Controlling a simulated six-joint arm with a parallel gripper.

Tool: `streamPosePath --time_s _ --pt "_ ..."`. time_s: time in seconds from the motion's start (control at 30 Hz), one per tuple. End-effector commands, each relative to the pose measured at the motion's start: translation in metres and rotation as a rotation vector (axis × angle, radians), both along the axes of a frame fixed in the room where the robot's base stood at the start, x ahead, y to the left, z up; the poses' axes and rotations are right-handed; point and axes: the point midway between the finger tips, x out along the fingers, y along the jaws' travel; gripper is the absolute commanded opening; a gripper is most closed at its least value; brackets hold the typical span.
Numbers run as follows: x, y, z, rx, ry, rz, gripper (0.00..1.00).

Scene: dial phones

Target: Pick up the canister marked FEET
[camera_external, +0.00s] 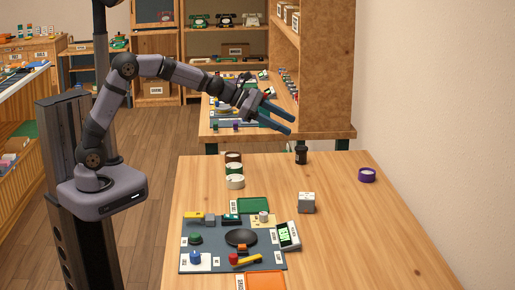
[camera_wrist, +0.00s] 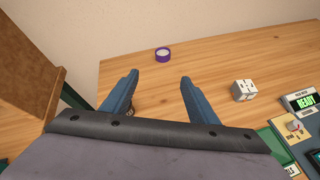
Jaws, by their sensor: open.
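Several short round canisters stand on the wooden table, and I cannot read the word FEET on any of them. A purple one with a pale top (camera_external: 367,175) stands alone at the right; it also shows in the wrist view (camera_wrist: 162,54). A black one (camera_external: 301,155) stands near the back edge. A brown one (camera_external: 233,157), a green one (camera_external: 234,169) and a white one (camera_external: 235,182) stand in a row at the back left. My gripper (camera_external: 291,124) is open and empty, raised above the back of the table. Its two blue fingers (camera_wrist: 159,76) are spread apart in the wrist view.
A grey-white cube (camera_external: 306,203) stands mid-table and shows in the wrist view (camera_wrist: 244,90). A dark mat (camera_external: 211,263) with phone parts and a lit display (camera_external: 288,235) lies at the front. Green (camera_external: 253,205) and orange (camera_external: 265,281) trays flank it. The table's right side is mostly clear.

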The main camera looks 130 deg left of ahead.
Motion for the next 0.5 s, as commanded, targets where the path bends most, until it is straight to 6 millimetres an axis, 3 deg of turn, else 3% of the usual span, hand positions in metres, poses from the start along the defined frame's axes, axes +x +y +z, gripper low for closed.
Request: streamPosePath --time_s 0.03,0.2,0.5 --pt "-0.018 0.024 -0.006 -0.032 -0.048 0.082 0.54" --pt "-0.069 0.082 -0.008 -0.124 -0.208 0.304 0.54" --pt "-0.061 0.074 -0.063 -0.123 -0.191 0.281 0.54"
